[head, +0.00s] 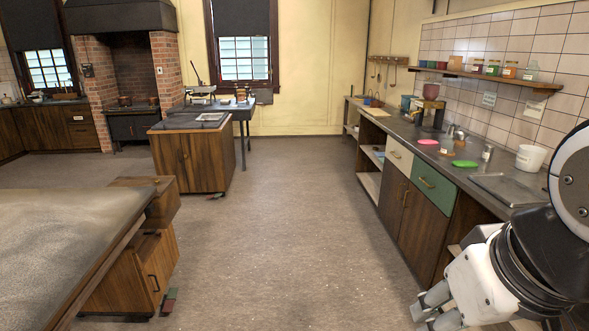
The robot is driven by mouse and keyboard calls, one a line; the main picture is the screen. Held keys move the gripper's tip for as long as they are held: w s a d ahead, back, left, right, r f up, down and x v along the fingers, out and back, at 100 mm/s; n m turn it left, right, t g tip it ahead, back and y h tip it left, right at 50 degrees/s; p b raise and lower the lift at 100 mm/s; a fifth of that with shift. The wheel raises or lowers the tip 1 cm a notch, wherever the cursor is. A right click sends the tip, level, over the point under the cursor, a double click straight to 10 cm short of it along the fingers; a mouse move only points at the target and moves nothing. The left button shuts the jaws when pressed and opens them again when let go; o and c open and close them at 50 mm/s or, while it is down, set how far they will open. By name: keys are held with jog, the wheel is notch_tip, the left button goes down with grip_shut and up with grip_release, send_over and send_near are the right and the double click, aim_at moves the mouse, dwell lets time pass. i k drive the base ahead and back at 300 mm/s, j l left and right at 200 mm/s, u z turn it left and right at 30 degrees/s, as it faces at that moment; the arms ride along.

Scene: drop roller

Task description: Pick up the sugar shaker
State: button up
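A small pale shaker-like container (487,152) stands on the right-hand counter, between a green item and a white tub. It may be the sugar shaker, but it is too small to be sure. Other small containers (460,138) stand farther back near the tiled wall. My gripper (428,309) is at the bottom right, in front of the counter and below its top, well apart from the containers. Its fingers point down and left, and nothing shows held; their opening is unclear.
A jar shelf (480,76) hangs above. The floor (290,230) is clear; a worktable (60,240) stands left.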

aim_at(488, 152)
jog(key=i, duration=1.9)
jog(key=i+z, duration=0.2)
jog(key=i, duration=0.35)
jog(key=i+j+z, duration=0.2)
jog(key=i, duration=0.35)
jog(key=i+j+z, duration=0.2)
jog(key=i, duration=0.35)
jog(key=i+l+z, duration=0.1)
jog(key=i+z, duration=0.6)
jog(key=z, duration=0.15)
jog(key=i+j+z, duration=0.15)
jog(key=i+z, duration=0.25)
